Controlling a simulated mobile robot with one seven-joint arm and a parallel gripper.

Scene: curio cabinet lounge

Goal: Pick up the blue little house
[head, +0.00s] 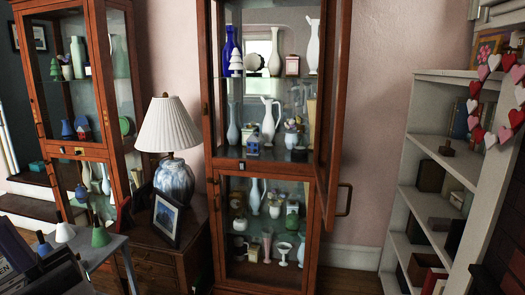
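Several small items could be the blue little house, and I cannot tell for sure which it is. A small blue and white house-like piece (252,145) stands at the front of the middle shelf in the central wooden cabinet (208,100). A small house-shaped piece with blue and red (82,127) stands in the left cabinet (97,60), beside a small blue vase (67,130). The central cabinet's upper glass door (335,100) stands swung open to the right. My gripper is not clearly visible.
A lamp (171,140) and a framed picture (167,218) stand on a wooden side table between the cabinets. White vases, a white jug (270,118) and figurines crowd the central shelves. A white bookshelf (425,170) stands right. Small cone-shaped pieces (64,232) are at lower left.

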